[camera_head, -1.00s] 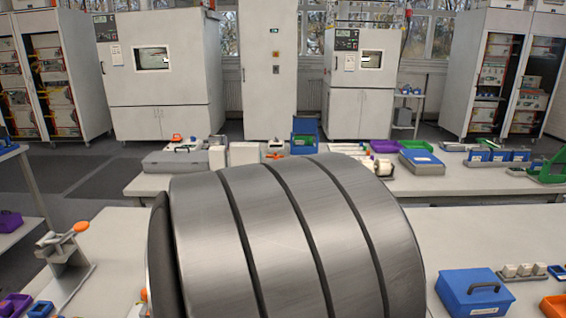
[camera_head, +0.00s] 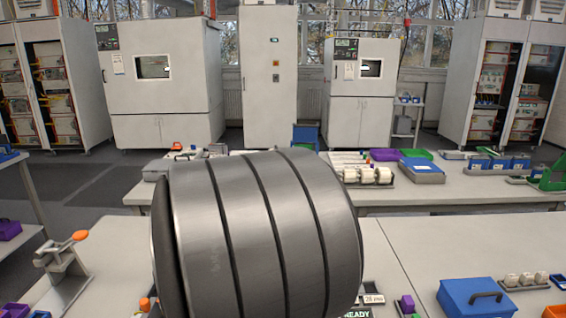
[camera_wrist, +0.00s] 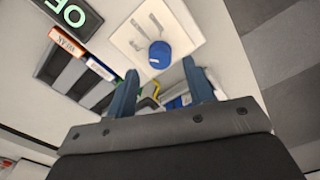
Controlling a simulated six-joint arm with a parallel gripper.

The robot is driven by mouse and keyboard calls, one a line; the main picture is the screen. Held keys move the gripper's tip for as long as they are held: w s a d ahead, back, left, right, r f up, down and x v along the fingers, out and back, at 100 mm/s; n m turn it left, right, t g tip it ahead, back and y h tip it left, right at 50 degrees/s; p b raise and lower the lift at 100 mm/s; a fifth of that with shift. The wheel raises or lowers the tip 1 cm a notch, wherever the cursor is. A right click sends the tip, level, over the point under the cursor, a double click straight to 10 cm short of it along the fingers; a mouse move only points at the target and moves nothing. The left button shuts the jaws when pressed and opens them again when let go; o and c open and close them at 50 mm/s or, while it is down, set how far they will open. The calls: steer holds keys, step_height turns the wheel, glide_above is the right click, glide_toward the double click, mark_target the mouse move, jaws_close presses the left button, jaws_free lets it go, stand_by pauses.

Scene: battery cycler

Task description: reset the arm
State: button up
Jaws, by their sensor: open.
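My gripper (camera_wrist: 160,72) shows in the wrist view with its two blue-grey fingers spread apart. It is open, with nothing held between the fingers. Beyond the fingertips lies a pale square plate with a round blue object (camera_wrist: 159,54) on it. A yellow and dark item shows farther off between the fingers, too small to name. In the head view a large grey, banded link of my arm fills the lower middle; it hides much of the near table, and my gripper is not visible there.
A sorting tray (camera_wrist: 57,73) with labels such as WEAK lies beside a dark sign with green letters (camera_wrist: 75,14). In the head view, a blue box with a handle (camera_head: 478,298) stands at right and an orange-knobbed stand (camera_head: 62,268) at left. The near table's right middle (camera_head: 440,245) is clear.

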step_height(320, 180, down, 4)
steer(key=shift+r, duration=0.15)
steer(key=shift+f, duration=0.25)
steer(key=m, duration=0.4)
steer(key=shift+r, duration=0.1)
steer(key=m, duration=0.8)
steer(key=shift+m, duration=2)
steer(key=shift+o, duration=0.4)
